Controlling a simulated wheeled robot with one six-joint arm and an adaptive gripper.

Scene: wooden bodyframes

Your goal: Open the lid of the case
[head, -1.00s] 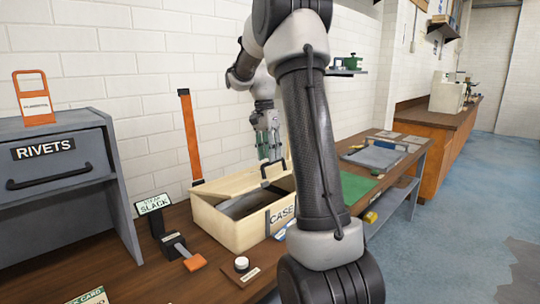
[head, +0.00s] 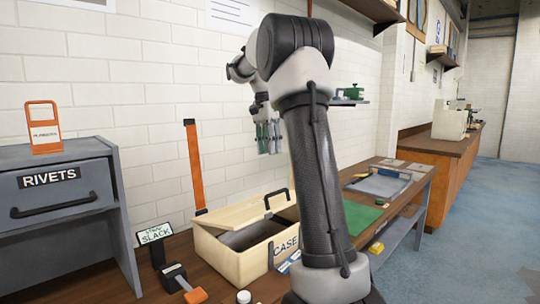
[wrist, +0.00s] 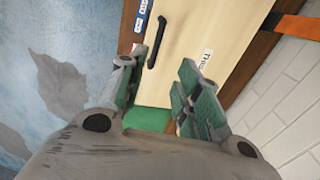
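The cream wooden case (head: 231,262), labelled CASE, sits on the bench. Its lid (head: 238,213) lies toward the back of the case, and a dark gap shows in front of it; I cannot tell its exact tilt. A black handle (head: 277,198) stands at the lid's right part. The wrist view shows the cream lid (wrist: 185,75) with the black handle (wrist: 158,43) beyond my fingers. My gripper (head: 268,138) hangs above the case, apart from the handle, with green-padded fingers. In the wrist view my gripper (wrist: 160,95) is open and empty.
A grey RIVETS cabinet (head: 60,190) stands left. An orange upright strip (head: 194,165) stands behind the case. A SLACK sign (head: 154,233) and an orange-tipped tool (head: 184,284) are near its left. A green mat (head: 357,215) and grey tray (head: 380,185) lie to the right.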

